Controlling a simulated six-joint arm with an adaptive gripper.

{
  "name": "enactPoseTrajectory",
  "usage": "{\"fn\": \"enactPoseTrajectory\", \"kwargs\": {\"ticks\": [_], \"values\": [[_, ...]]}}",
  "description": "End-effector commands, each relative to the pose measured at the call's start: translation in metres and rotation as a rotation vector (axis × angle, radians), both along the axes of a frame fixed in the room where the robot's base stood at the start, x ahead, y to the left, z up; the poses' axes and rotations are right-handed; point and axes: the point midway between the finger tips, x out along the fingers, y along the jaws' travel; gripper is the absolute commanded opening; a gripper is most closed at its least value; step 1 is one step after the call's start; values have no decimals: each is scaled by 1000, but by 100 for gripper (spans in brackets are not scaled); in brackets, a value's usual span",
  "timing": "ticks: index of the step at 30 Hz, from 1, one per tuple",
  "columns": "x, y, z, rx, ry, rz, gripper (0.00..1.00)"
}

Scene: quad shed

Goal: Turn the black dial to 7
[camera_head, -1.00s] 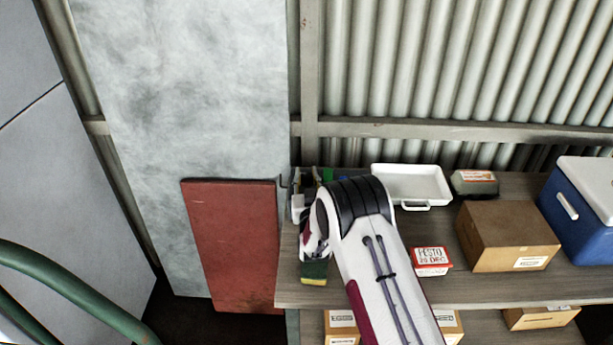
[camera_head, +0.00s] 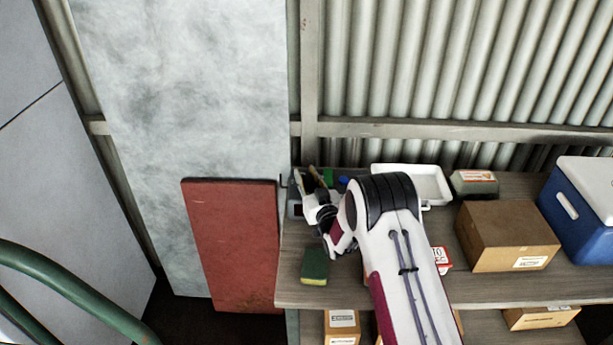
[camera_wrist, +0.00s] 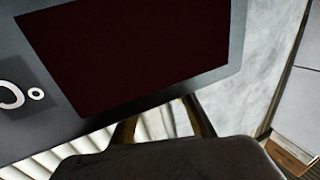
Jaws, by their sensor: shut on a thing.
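A grey box (camera_head: 292,207) with a dark display stands at the left end of the shelf. In the wrist view its dark panel (camera_wrist: 58,118) fills the upper left, tilted, with a blank dark red display (camera_wrist: 140,50) and part of a white marking beside it. My gripper (camera_head: 312,208) is at the front of this box, shut on the black dial. The dial itself is hidden behind my gripper, and its pointer and setting cannot be read. A dark rounded shape crosses the bottom of the wrist view; I cannot tell which part it is.
A green and yellow sponge (camera_head: 314,266) lies on the shelf (camera_head: 293,290) in front. A white tray (camera_head: 432,181), a cardboard box (camera_head: 506,237) and a blue cooler (camera_head: 590,225) stand to the right. A red board (camera_head: 232,245) leans to the left.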

Motion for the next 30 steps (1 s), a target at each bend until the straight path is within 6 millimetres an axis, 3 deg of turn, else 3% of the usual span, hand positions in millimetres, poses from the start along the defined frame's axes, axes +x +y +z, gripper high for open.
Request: {"fn": "enactPoseTrajectory", "kwargs": {"ticks": [6,7,20,30], "values": [[0,0,0,0,0,0,4],[0,0,0,0,0,0,33],[-1,0,0,0,0,-1,33],[-15,-6,0,0,1,-1,33]]}}
